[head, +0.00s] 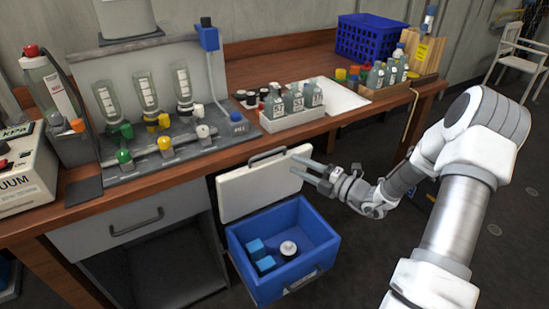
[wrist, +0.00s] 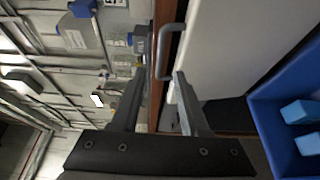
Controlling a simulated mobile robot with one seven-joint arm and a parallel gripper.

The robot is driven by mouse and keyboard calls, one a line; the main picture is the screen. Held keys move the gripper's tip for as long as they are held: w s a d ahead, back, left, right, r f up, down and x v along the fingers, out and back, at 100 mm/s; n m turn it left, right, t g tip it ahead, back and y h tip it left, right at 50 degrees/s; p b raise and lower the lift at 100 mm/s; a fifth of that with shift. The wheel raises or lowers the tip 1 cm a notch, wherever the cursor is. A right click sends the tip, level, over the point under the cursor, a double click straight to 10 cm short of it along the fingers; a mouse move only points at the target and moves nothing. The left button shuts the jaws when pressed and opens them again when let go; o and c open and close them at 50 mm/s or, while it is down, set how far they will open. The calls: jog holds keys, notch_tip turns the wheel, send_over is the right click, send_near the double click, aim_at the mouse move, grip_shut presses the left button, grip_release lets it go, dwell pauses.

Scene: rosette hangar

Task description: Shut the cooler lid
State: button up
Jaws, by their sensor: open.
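The blue cooler (head: 314,236) stands on the floor in front of the bench, below its edge. Its white lid (head: 256,187) is raised roughly upright at the cooler's back side, with a grey handle (head: 267,154) at its top edge. My gripper (head: 303,168) is open at the lid's upper right side, with its fingers pointing left. In the wrist view, the handle (wrist: 166,50) shows just beyond my fingertips (wrist: 158,85), and the lid (wrist: 225,45) lies to their right. Whether a finger touches the lid or handle I cannot tell.
Blue blocks (head: 265,264) and a white round item (head: 288,249) lie inside the cooler. The wooden bench (head: 190,156) edge is close behind the lid. A white tray of bottles (head: 292,117) stands near that edge. Open floor lies right of the cooler.

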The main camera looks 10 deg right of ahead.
jog(key=b+x, duration=0.1)
jog(key=x, duration=0.7)
jog(key=shift+w+a+b, duration=0.3)
grip_shut()
dwell(1.0)
